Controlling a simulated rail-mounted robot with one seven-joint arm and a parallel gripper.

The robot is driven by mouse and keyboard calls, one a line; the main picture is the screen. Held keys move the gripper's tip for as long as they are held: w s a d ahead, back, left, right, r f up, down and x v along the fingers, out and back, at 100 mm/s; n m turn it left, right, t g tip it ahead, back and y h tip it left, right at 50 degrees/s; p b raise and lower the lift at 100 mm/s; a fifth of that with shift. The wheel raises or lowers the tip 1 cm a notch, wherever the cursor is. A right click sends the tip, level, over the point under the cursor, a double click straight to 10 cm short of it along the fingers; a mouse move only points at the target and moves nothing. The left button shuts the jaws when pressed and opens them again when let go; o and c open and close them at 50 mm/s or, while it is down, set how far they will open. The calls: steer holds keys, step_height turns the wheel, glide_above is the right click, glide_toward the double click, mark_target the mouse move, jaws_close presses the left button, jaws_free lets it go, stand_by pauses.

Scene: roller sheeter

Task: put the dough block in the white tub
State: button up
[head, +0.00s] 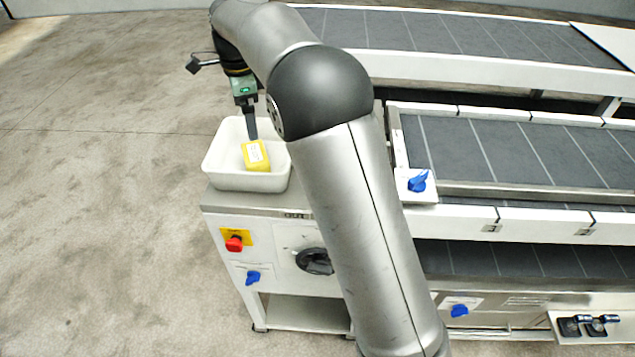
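The dough block is a small yellow block (257,156) with a pale label on its face. It shows within the outline of the white tub (222,168), toward the tub's front right. I cannot tell whether it rests on the tub's floor or hangs above it. My gripper (251,137) points down over the tub, its dark finger ending right at the block's top edge. Only one finger shows clearly, so I cannot tell whether the gripper holds the block. My arm passes close to the right of the tub.
The tub stands on the white machine cabinet (278,212), which has a red knob (234,244) and blue handles on its front. Grey conveyor belts (500,150) with white rails lie to the right. Bare concrete floor is open at the left.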

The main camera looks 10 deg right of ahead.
steer(key=s+d+r+n, duration=0.1)
steer(key=s+d+n, duration=0.7)
steer(key=s+d, duration=0.6)
steer(key=s+d+f+n, duration=0.1)
steer(key=s+f+n, duration=0.3)
steer(key=s, duration=0.6)
steer(key=s+d+f+n, duration=0.2)
steer(key=s+f+n, duration=0.2)
steer(key=s, duration=0.7)
steer(key=shift+n+t, duration=0.3)
steer(key=shift+t, duration=0.1)
